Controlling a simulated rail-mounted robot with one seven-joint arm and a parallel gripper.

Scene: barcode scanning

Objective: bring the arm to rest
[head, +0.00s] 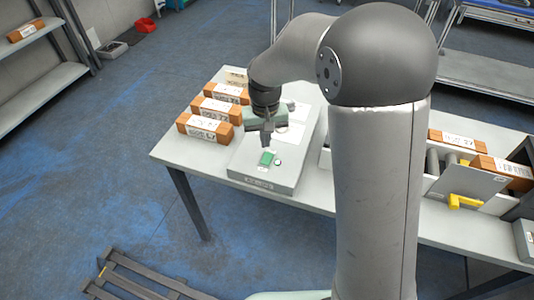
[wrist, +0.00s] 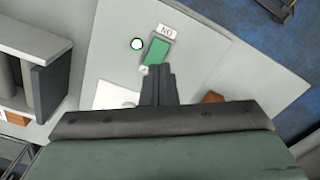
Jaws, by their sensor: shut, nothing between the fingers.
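My gripper (head: 266,139) is shut and empty. In the head view it points down above the grey control box (head: 245,175) on the white table, close to the green button (head: 266,159). In the wrist view my gripper (wrist: 160,72) shows as two dark fingers pressed together, with the green button (wrist: 157,50) just beyond their tips. A small round white button (wrist: 137,44) with a green rim sits beside it. I cannot tell whether the fingertips touch the box. My arm reaches over the table, bent at the elbow.
Several brown boxes with labels (head: 205,128) stand left of the control box on the table (head: 168,151). A dark pallet (head: 140,280) lies on the floor, which is open at left.

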